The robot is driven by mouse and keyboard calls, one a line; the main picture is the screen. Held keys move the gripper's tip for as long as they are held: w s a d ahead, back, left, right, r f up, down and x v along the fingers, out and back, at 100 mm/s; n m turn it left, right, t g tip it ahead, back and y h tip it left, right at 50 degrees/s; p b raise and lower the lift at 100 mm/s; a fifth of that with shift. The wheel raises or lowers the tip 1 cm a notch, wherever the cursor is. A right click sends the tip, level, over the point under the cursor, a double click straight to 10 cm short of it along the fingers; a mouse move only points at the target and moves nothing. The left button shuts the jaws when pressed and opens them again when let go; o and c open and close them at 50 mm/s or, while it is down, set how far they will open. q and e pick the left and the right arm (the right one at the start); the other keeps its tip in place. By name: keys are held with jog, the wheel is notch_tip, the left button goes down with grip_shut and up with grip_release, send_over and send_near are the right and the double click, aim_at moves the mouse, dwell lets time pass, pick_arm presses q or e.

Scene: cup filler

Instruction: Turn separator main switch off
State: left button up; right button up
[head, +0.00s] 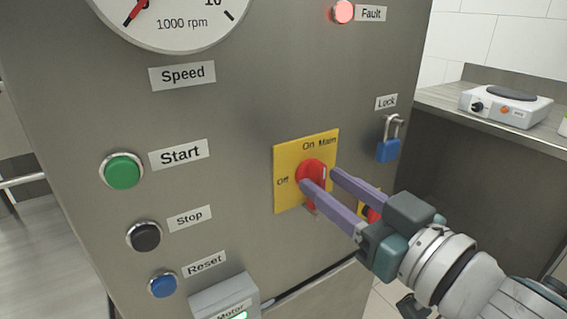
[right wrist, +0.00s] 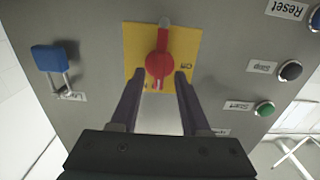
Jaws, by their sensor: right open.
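The main switch is a red rotary knob (head: 317,170) on a yellow plate (head: 288,200) labelled "On", "Main" and "Off". The knob's white mark is on its upper side, towards "On". My right gripper (head: 319,179) is open, with one finger on each side of the knob; in the head view the near finger covers part of it. The right wrist view shows the red knob (right wrist: 159,66) between and just beyond the two fingertips (right wrist: 161,74). I cannot tell whether the fingers touch it. My left gripper is not in view.
Green Start (head: 121,170), black Stop (head: 144,236) and blue Reset (head: 162,284) buttons are on the panel at left. A blue padlock (head: 388,150) hangs right of the switch. The red Fault lamp (head: 343,12) glows above. A motor box (head: 222,297) projects below.

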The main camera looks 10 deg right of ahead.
jog(key=shift+w+a, duration=0.1)
jog(key=shift+w, duration=0.2)
grip_shut()
dwell(0.5)
